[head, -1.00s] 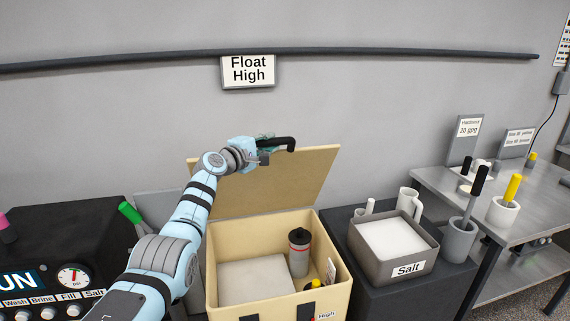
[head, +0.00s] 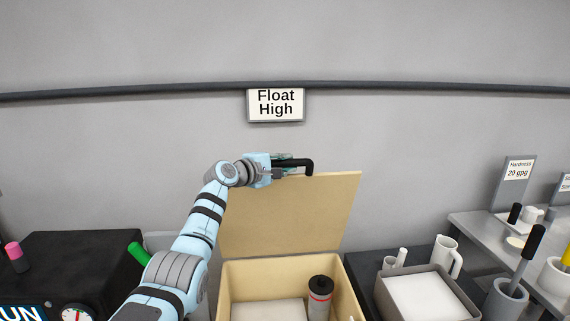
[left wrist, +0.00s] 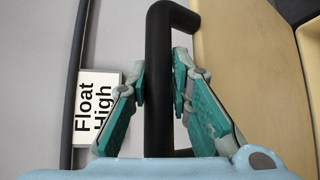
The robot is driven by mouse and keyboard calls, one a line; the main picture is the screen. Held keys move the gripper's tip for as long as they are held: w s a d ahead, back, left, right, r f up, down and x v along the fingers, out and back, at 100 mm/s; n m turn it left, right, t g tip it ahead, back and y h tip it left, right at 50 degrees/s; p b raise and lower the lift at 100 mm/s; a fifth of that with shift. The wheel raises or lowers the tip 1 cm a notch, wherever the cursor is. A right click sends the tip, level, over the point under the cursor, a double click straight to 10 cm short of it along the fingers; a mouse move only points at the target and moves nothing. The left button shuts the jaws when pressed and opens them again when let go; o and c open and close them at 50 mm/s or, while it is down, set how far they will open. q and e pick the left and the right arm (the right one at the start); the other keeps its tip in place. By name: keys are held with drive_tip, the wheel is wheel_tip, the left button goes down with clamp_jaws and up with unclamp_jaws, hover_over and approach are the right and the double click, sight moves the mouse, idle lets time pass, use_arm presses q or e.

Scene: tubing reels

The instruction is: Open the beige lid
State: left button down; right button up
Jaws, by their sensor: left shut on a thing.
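The beige lid (head: 295,222) stands raised, near upright, at the back edge of the beige box (head: 345,290). Its black handle (head: 309,165) is at the lid's top edge. My left gripper (head: 285,164) is shut on this handle. In the left wrist view, the green fingers (left wrist: 160,85) sit on both sides of the handle's bar (left wrist: 160,125), with the lid (left wrist: 240,60) to the right. My right gripper is not in view.
A black-capped bottle (head: 319,298) and a pale block (head: 268,311) are inside the box. A grey bin (head: 393,309) of white material stands to its right, a dark control unit (head: 65,265) to its left. A "Float High" sign (head: 276,104) hangs behind.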

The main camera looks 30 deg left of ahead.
use_arm(q)
drive_tip(key=c, duration=1.4)
unclamp_jaws()
drive_tip(key=shift+c, duration=0.2)
drive_tip(key=shift+s+a, duration=0.2)
drive_tip(key=shift+s, duration=0.35)
drive_tip(key=v, duration=1.1)
drive_tip(key=shift+d+r, duration=0.2)
drive_tip(key=shift+w, duration=0.1)
